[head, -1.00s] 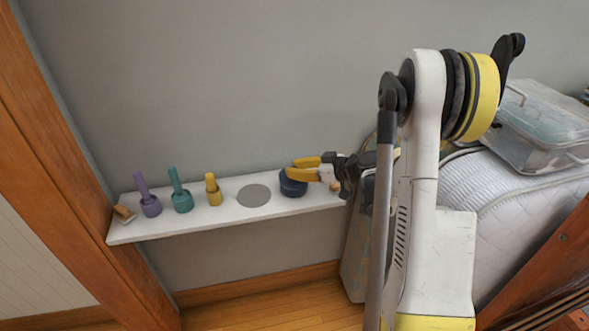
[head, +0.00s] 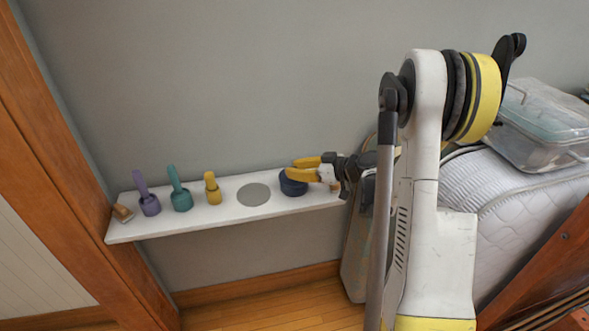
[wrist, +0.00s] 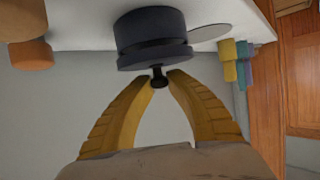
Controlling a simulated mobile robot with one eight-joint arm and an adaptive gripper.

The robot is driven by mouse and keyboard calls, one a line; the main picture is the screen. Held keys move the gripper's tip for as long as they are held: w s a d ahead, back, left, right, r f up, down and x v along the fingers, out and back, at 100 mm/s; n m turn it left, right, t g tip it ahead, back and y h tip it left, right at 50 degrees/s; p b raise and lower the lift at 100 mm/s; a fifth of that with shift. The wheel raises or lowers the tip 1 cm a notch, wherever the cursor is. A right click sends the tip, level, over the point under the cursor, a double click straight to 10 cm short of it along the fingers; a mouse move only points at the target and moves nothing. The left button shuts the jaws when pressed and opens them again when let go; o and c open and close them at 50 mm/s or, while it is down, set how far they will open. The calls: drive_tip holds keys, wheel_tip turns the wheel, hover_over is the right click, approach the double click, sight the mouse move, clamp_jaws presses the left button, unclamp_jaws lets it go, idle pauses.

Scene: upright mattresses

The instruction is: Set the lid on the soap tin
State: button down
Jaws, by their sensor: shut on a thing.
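The dark blue soap tin (head: 291,189) stands on the white shelf, right of a flat grey disc. It also shows in the wrist view (wrist: 150,27), where the shelf appears at the top. The dark lid (wrist: 155,56) with its small black knob (wrist: 159,77) is against the tin, and I see no clear gap between them. My gripper (wrist: 160,80) has its yellow fingers closed at the knob. In the head view my gripper (head: 296,170) is over the tin and hides most of the lid.
The white shelf (head: 225,219) holds the grey disc (head: 253,194), a yellow bottle (head: 212,188), a teal bottle (head: 180,195), a purple bottle (head: 148,200) and a small brown block (head: 122,213). An orange round thing (wrist: 30,54) is near the tin. The wall (head: 230,90) is close behind.

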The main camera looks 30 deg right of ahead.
drive_tip(key=shift+f+b, duration=0.65)
drive_tip(key=shift+f, duration=0.15)
drive_tip(key=c, duration=1.3)
unclamp_jaws()
drive_tip(key=v, duration=1.2)
drive_tip(key=s+a+r+m+g+h, duration=0.1)
drive_tip(key=s+a+r+g, duration=0.1)
drive_tip(key=a, duration=0.5)
drive_tip(key=s+a+r+m+g+h, duration=0.1)
drive_tip(key=a+r+m+g, duration=0.1)
drive_tip(key=a, duration=0.6)
drive_tip(key=s+a+m+h, duration=0.1)
drive_tip(key=s+a, duration=0.2)
drive_tip(key=s, duration=0.1)
drive_tip(key=s+a+r+m+h, duration=0.1)
drive_tip(key=s+a+h, duration=0.1)
drive_tip(key=s, duration=0.3)
drive_tip(key=s+a+r+h, duration=0.1)
drive_tip(key=s+a, duration=0.2)
drive_tip(key=s, duration=0.2)
drive_tip(key=shift+s+a+m+g+h, duration=0.2)
drive_tip(key=shift+a+m+g+h, duration=0.1)
drive_tip(key=shift+a+m+g, duration=0.1)
